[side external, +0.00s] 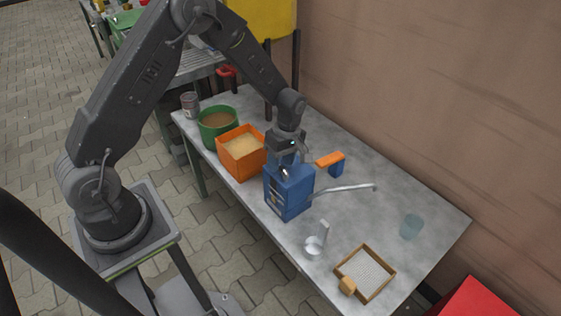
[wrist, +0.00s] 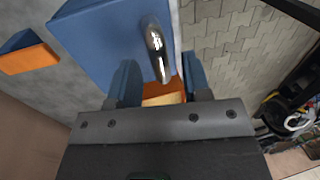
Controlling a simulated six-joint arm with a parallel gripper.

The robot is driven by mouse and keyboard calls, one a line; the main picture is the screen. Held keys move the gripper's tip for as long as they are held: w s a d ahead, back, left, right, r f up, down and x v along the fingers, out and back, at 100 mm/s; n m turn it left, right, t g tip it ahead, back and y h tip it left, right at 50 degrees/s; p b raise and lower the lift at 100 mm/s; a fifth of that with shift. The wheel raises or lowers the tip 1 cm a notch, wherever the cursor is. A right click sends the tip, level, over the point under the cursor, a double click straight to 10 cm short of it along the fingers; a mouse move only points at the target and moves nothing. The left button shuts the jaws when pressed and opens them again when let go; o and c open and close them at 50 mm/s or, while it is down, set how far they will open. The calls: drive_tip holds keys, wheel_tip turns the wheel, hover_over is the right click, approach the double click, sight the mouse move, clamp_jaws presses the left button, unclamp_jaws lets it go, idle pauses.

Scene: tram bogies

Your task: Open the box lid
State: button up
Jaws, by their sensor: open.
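A blue box (side external: 289,192) stands on the grey table, with labels on its front side. A shiny metal handle (side external: 284,173) shows at its top, and a long silver bar reaches out from its right side. I cannot make out a separate lid edge. My gripper (side external: 287,158) is just above the box, pointing down. In the wrist view the blue box (wrist: 105,40) fills the upper left, and the metal handle (wrist: 156,48) reaches toward the space between my open fingers (wrist: 160,76). I cannot tell whether a finger touches the handle or box.
An orange box (side external: 241,153) and a green bucket (side external: 217,126), both with grainy contents, stand left of the blue box. An orange-and-blue piece (side external: 330,162) lies behind it. A metal scoop (side external: 316,242), a wood-framed sieve (side external: 365,272) and a clear cup (side external: 411,227) are to the right.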

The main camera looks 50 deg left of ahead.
drive_tip(key=shift+s+f, duration=0.1)
drive_tip(key=shift+f, duration=0.25)
drive_tip(key=shift+c, duration=0.2)
clamp_jaws()
